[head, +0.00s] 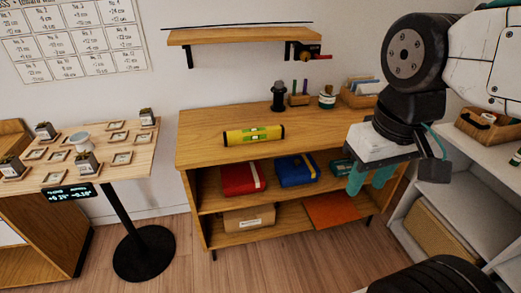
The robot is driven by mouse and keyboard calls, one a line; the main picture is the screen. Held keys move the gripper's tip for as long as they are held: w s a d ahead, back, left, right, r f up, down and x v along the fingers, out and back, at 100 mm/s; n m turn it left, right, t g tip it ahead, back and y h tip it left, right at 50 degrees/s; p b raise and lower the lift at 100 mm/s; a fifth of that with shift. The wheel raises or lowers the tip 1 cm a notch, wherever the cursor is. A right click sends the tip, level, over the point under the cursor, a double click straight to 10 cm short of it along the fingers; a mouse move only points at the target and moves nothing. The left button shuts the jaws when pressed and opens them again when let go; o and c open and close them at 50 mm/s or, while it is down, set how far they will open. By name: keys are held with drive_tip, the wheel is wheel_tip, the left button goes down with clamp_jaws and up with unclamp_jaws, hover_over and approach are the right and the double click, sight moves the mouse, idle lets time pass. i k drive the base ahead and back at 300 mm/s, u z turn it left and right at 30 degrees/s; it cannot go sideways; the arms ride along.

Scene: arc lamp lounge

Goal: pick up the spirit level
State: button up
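The spirit level (253,134) is yellow with black ends and green vials. It lies flat on the wooden top of the shelf unit (205,152), left of its middle and near the front edge, parallel to it. My gripper (370,178) hangs to the right of the level, in front of the unit's right end, pointing down. Its two teal fingers stand a little apart with nothing seen between them. It is well clear of the level.
A black bottle (278,96), pen holder (299,98), jar (327,97) and wooden box (358,95) stand along the back of the top. A wall shelf (240,35) hangs above. A small table (130,168) with several pots stands left. The top around the level is clear.

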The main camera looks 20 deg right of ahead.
sight(265, 134)
drive_tip(key=k, duration=0.8)
drive_tip(key=z, duration=0.8)
drive_tip(key=i, duration=0.7)
drive_tip(key=z, duration=0.75)
drive_tip(key=i, duration=0.85)
drive_tip(key=u, duration=0.75)
drive_tip(key=i, duration=0.85)
drive_tip(key=u, duration=0.85)
